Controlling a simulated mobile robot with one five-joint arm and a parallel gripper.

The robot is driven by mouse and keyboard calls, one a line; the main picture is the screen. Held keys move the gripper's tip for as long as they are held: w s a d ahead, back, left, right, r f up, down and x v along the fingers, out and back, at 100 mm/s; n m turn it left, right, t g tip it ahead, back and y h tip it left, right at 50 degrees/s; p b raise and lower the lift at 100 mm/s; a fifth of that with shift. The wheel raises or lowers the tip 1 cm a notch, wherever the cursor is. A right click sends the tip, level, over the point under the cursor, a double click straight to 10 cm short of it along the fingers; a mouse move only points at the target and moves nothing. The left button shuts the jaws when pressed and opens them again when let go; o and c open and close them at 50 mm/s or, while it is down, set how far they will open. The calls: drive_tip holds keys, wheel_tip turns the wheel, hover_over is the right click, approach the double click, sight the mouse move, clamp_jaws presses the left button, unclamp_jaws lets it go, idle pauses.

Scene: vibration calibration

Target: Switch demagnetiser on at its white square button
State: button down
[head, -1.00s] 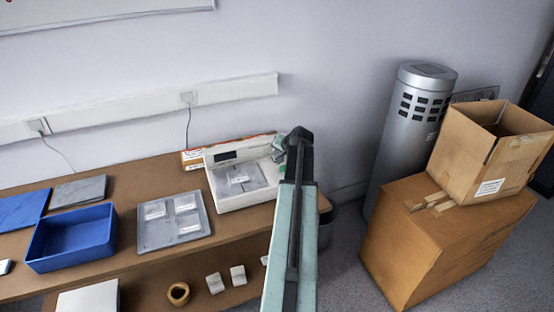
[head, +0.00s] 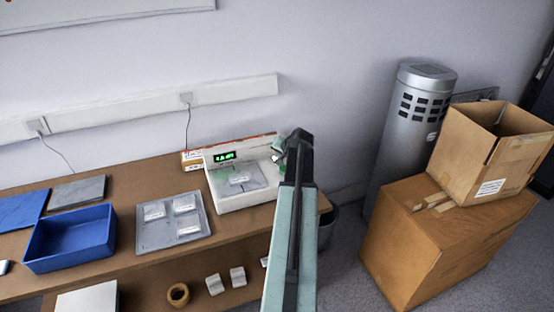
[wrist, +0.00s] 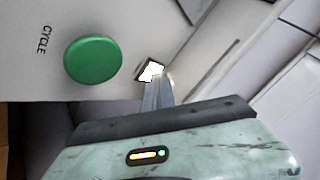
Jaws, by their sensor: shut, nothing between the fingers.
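The demagnetiser (head: 262,194) is a white bench unit on the wooden bench, with a bag on its top tray. Its small display (head: 224,156) glows green with digits too small to read. In the wrist view its white square button (wrist: 149,70) shows bright white in a dark surround. My gripper (wrist: 158,80) is shut and empty, its fingertips at the lower edge of the button, seeming to touch it. In the head view my gripper (head: 280,158) is at the unit's right end, where my arm hides part of it.
A large green round button (wrist: 93,60) marked CYCLE sits left of the white button. A grey tray with bags (head: 148,238) and a blue bin (head: 68,262) stand left on the bench. Cardboard boxes (head: 400,270) and a silver cylinder (head: 405,140) stand right.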

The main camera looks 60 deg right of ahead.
drive_tip(key=shift+r, duration=0.1)
drive_tip(key=shift+r+p, duration=0.7)
drive_tip(key=shift+p, duration=0.15)
wheel_tip(320, 180, up, 5)
drive_tip(key=p, duration=0.5)
drive_tip(key=shift+r, duration=0.1)
